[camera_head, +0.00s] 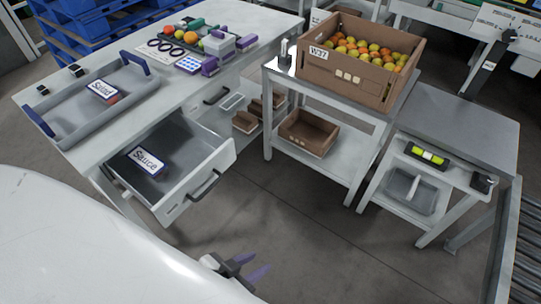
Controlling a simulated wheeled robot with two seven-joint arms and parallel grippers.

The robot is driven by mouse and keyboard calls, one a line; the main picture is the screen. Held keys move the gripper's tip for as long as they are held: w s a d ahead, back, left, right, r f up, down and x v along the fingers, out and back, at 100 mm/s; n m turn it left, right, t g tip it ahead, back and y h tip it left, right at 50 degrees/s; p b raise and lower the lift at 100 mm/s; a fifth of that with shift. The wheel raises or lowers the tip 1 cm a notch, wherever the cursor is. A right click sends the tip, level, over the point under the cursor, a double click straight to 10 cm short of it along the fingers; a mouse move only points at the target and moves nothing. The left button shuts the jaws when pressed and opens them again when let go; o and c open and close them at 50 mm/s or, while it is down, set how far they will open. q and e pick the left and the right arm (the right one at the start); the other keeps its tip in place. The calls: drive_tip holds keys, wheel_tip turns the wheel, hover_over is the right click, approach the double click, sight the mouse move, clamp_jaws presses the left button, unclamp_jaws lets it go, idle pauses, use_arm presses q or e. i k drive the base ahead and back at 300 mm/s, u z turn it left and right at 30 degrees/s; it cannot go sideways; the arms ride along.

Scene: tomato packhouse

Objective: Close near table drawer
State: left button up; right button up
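The near table (115,133) is a long white table at the left. Its drawer (222,160) is pulled well out, toward the aisle, and its grey inside shows. A sign reading "Sauce" (146,160) lies in it. The drawer's dark bar handle (205,185) is on the front panel. My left gripper (262,272) is low in the picture, below and to the right of the drawer front, apart from it. Its two purple fingers are spread with nothing between them. My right gripper is not in view.
A grey tray (58,128) with a "Salad" sign is on the tabletop. A second handle (216,96) shows farther along the table. A stand (345,108) bears a crate (385,88) of tomatoes. A lower side table (460,125) is at the right. The floor (300,220) between is clear.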

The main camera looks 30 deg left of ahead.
sight(197, 158)
drive_tip(key=z, duration=0.4)
drive_tip(key=i, duration=0.3)
drive_tip(key=u, duration=2.05)
drive_tip(key=i, duration=0.5)
drive_tip(key=u, duration=0.1)
drive_tip(key=k, duration=0.5)
drive_tip(key=z, duration=2.7)
drive_tip(key=k, duration=0.15)
drive_tip(key=u, duration=3)
